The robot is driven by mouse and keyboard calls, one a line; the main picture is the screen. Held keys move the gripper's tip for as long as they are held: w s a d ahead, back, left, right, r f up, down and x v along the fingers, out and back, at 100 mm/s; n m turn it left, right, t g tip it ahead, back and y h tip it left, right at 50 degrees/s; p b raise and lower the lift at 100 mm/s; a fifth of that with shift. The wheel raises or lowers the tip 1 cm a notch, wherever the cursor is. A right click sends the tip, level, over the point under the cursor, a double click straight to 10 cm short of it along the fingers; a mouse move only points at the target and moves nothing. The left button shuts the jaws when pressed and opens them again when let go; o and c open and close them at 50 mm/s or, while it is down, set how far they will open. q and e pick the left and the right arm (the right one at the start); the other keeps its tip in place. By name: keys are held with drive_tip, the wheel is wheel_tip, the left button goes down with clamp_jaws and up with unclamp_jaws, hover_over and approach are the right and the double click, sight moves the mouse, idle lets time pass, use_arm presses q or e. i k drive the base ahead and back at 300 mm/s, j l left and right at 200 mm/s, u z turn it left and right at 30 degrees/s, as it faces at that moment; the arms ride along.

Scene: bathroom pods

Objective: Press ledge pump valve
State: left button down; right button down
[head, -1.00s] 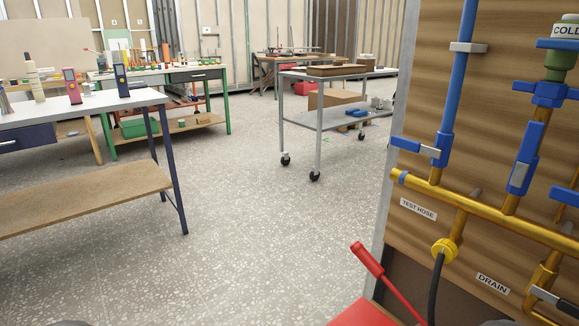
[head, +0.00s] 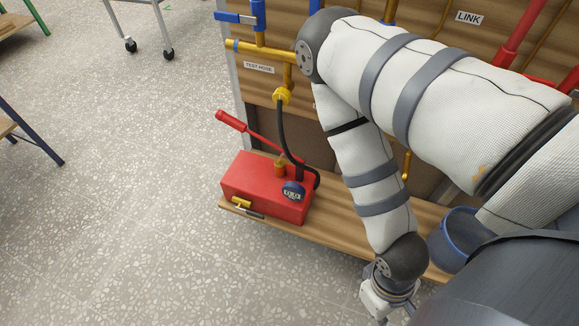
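A red pump (head: 255,180) sits on the wooden ledge (head: 345,238) at the foot of the wall panel. Its long red lever (head: 232,122) slants up to the left. A small valve with a yellow handle (head: 241,203) is low on the pump's front, and a round dark gauge (head: 293,191) is at its right. My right arm reaches down across the panel from the right. My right gripper (head: 385,302) is at the bottom of the view, right of the pump and apart from it. My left gripper is out of view.
A black hose (head: 281,130) runs from the yellow fitting (head: 281,96) to the pump. A blue bucket (head: 453,238) stands at the ledge's right part, partly hidden by my arm. The speckled floor (head: 120,180) left of the ledge is clear.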

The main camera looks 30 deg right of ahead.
sight(248, 212)
drive_tip(key=k+j+z, duration=0.1)
drive_tip(key=z, duration=0.3)
drive_tip(key=k+j+z, duration=0.1)
drive_tip(key=j+z, duration=0.15)
drive_tip(key=z, duration=0.2)
drive_tip(key=k+j+z, duration=0.15)
drive_tip(key=z, duration=0.25)
drive_tip(key=j+u, duration=0.1)
drive_tip(key=j, duration=0.3)
